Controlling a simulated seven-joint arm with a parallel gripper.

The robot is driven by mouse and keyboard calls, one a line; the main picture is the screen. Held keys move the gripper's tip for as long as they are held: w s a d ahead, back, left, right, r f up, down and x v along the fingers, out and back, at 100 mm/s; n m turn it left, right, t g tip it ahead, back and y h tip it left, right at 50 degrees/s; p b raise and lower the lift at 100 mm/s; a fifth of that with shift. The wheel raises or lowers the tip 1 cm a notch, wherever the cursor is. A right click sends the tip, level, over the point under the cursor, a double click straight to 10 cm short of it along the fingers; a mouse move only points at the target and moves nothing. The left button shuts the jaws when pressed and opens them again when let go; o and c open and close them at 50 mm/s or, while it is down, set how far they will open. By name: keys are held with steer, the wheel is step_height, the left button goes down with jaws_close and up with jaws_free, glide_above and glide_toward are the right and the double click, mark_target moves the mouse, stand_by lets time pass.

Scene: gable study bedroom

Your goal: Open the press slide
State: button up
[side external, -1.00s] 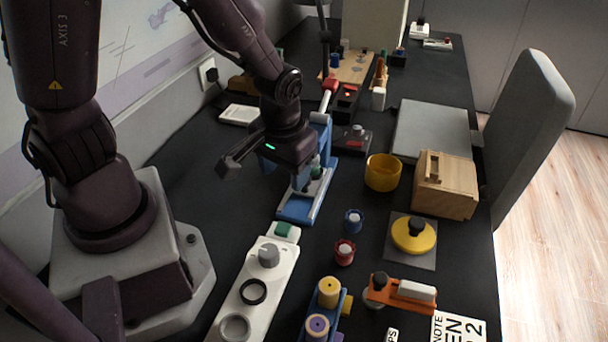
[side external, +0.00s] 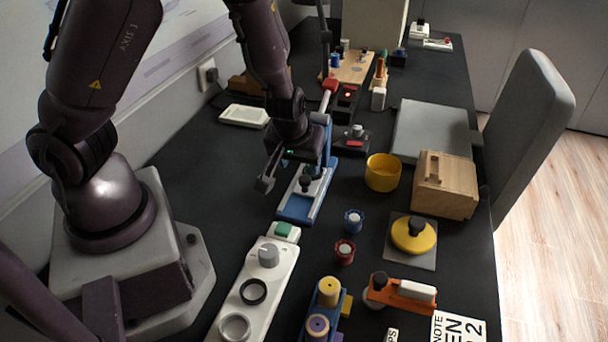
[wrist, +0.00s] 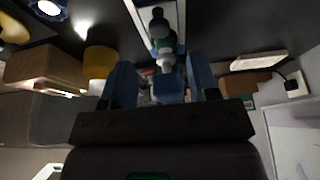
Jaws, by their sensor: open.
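The press (side external: 293,211) has a blue base and frame, and stands on the dark desk near the middle of the side view. A pale slide track (side external: 318,188) runs along its base, with a dark knob (side external: 305,181) on it. My gripper (side external: 292,172) is open, pointing down at the press, with one dark finger to the left of the base. The hand hides the press's middle and the other finger. In the wrist view my open fingers (wrist: 163,72) flank the press, and the dark knob (wrist: 158,22) and a pale-tipped part lie between and beyond them. I cannot tell whether they touch.
A yellow cup (side external: 383,172) and a wooden box (side external: 445,185) stand to the right. A white panel with knobs (side external: 258,285) lies in front of the press. A small red-lit device (side external: 352,140) is close behind right. Bare desk lies to the left.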

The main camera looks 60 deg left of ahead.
mark_target(305, 179)
steer(key=shift+x, duration=3.4)
steer(key=shift+c, duration=0.5)
